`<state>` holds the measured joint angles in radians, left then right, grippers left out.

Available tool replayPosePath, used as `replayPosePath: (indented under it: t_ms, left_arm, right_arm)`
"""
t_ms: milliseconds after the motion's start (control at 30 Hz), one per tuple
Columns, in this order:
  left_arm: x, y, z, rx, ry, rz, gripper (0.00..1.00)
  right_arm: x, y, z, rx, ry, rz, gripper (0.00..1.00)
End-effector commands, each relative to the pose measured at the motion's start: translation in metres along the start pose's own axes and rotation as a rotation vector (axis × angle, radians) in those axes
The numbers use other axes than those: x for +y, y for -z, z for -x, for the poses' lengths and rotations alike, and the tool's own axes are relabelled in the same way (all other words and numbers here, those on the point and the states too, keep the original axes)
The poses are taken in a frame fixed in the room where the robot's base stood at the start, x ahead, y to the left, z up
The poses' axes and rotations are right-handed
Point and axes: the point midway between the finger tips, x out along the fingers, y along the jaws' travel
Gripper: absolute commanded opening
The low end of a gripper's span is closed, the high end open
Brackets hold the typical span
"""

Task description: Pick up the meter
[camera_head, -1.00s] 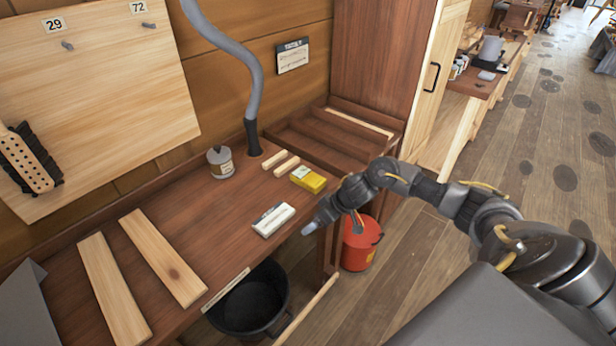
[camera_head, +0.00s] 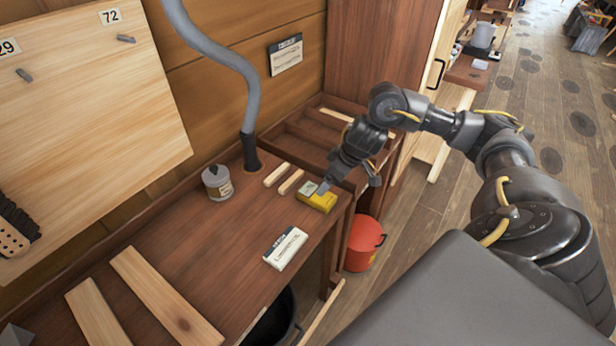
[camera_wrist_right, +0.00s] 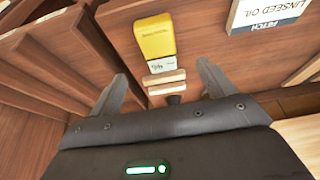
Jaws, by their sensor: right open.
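The meter (camera_head: 318,197), a small yellow block with a pale grey face at one end, lies on the brown workbench near its right end. It also shows in the right wrist view (camera_wrist_right: 154,36), at the top centre. My right gripper (camera_head: 326,184) is above the meter in the head view and partly overlaps it. In the right wrist view its two fingers (camera_wrist_right: 162,80) are spread wide with nothing between them in their grip; the meter shows beyond the fingertips. My left gripper is not in view.
Two short wood strips (camera_head: 284,178) lie beside the meter. A divided wooden tray (camera_head: 300,135) is behind, and a red bucket (camera_head: 364,243) is below.

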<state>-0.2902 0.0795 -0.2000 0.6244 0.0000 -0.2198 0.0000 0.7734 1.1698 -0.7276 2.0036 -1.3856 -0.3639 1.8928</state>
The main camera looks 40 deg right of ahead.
Motion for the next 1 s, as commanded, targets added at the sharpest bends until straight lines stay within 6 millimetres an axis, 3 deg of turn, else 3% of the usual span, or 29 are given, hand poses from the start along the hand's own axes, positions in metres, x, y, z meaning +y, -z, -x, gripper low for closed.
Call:
replayPosePath:
  t_ms: [167, 467, 767, 1000]
  left_arm:
    - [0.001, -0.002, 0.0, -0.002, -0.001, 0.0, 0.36]
    - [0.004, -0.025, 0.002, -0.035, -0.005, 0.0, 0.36]
    - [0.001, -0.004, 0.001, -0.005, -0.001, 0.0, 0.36]
    - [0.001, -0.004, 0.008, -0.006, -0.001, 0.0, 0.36]
  right_arm:
    - [0.004, -0.006, 0.002, -0.004, -0.009, -0.01, 0.82]
    - [0.006, -0.01, -0.04, -0.004, -0.01, -0.019, 0.82]
    - [0.006, -0.008, -0.053, -0.002, -0.01, -0.015, 0.82]
    - [0.006, -0.009, -0.086, -0.004, -0.008, -0.016, 0.82]
